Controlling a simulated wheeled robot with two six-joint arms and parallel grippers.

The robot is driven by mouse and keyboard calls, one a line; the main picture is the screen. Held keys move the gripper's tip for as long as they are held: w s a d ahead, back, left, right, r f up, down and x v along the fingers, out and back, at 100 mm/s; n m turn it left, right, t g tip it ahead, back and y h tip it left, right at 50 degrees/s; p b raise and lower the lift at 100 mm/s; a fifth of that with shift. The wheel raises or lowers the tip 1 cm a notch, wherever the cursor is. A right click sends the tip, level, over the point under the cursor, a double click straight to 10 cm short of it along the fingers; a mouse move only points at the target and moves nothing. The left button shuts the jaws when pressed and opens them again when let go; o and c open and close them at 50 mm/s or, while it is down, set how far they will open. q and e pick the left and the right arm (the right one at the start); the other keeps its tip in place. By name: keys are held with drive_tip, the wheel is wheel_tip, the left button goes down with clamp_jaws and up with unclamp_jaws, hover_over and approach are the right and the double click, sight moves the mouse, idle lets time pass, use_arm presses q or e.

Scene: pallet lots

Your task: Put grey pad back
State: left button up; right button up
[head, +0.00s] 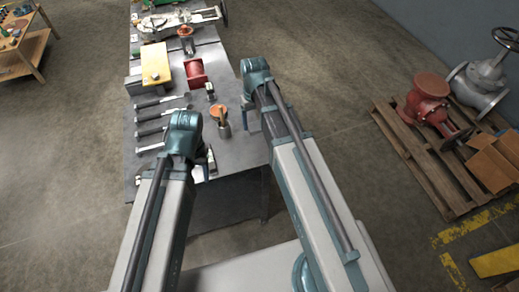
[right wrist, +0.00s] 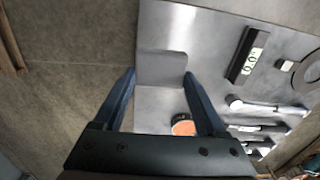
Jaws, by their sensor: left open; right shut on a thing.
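The grey pad (right wrist: 160,68) is a thin, flat grey piece. In the right wrist view it spans the gap between the fingertips of my right gripper (right wrist: 159,78), which is shut on it. A grey metal table top (right wrist: 155,108) lies beneath and behind the pad. In the head view my right gripper (head: 251,118) is at the table's right edge, and its fingers are partly hidden by the arm. My left gripper (head: 205,162) is open over the table's near end, its fingers mostly hidden behind the wrist.
An orange-topped round item (head: 218,111) stands between the grippers. Several hand tools (head: 152,116) lie along the table's left side. A red part (head: 195,73) and a yellow-topped box (head: 155,62) are farther back. A pallet (head: 415,150) with valves stands on the floor at right.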

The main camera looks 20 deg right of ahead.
use_arm(q)
drive_tip(key=shift+f, duration=0.6)
use_arm(e)
drive_tip(key=shift+f+m, duration=0.3)
drive_tip(key=shift+f, duration=0.3)
use_arm(q)
wheel_tip(320, 180, down, 6)
drive_tip(key=b, duration=0.6)
use_arm(e)
hover_over(256, 146)
wheel_tip(256, 146, down, 6)
drive_tip(key=shift+w+f, duration=0.1)
drive_tip(key=shift+f, duration=0.05)
use_arm(q)
drive_tip(key=shift+f+b, duration=0.15)
drive_tip(key=shift+b, duration=0.15)
wheel_tip(256, 146, down, 4)
drive_tip(key=b, duration=0.3)
drive_tip(key=shift+r+b, duration=0.2)
drive_tip(key=shift+b, duration=0.1)
use_arm(e)
wheel_tip(256, 146, down, 4)
drive_tip(key=shift+r, duration=0.2)
drive_tip(key=shift+f, duration=0.15)
use_arm(q)
drive_tip(key=shift+f, duration=0.1)
use_arm(e)
drive_tip(key=o, duration=1.1)
drive_tip(key=shift+o, duration=0.2)
